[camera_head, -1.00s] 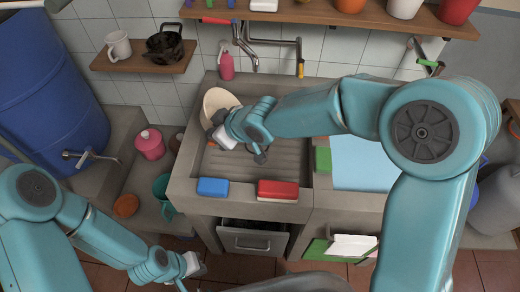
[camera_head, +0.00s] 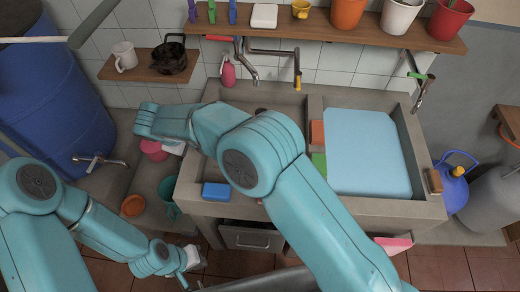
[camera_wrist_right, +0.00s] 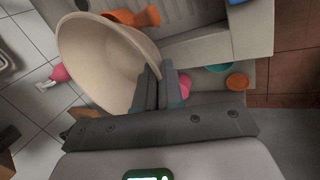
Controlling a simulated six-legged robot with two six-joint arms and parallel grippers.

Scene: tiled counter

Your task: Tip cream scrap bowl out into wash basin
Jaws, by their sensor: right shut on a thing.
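The cream scrap bowl (camera_wrist_right: 105,65) fills the upper left of the right wrist view, its hollow side partly showing. My right gripper (camera_wrist_right: 160,85) is shut on its rim. An orange piece (camera_wrist_right: 138,17) shows at the bowl's far rim; I cannot tell whether it touches the bowl. In the head view my right arm hides the bowl and most of the left, ridged sink compartment; ridged floor (camera_wrist_right: 185,10) shows in the wrist view. The right compartment holds a light blue surface (camera_head: 365,150). My left gripper (camera_head: 192,258) is low at left, away from the sink, its jaws unclear.
A blue sponge (camera_head: 216,190) sits on the sink's front edge. A green block (camera_head: 319,163) and an orange-red block (camera_head: 317,132) lie on the divider. Taps (camera_head: 275,55) overhang the back. A pink pot (camera_head: 154,150) and a teal mug (camera_head: 168,190) stand left of the sink.

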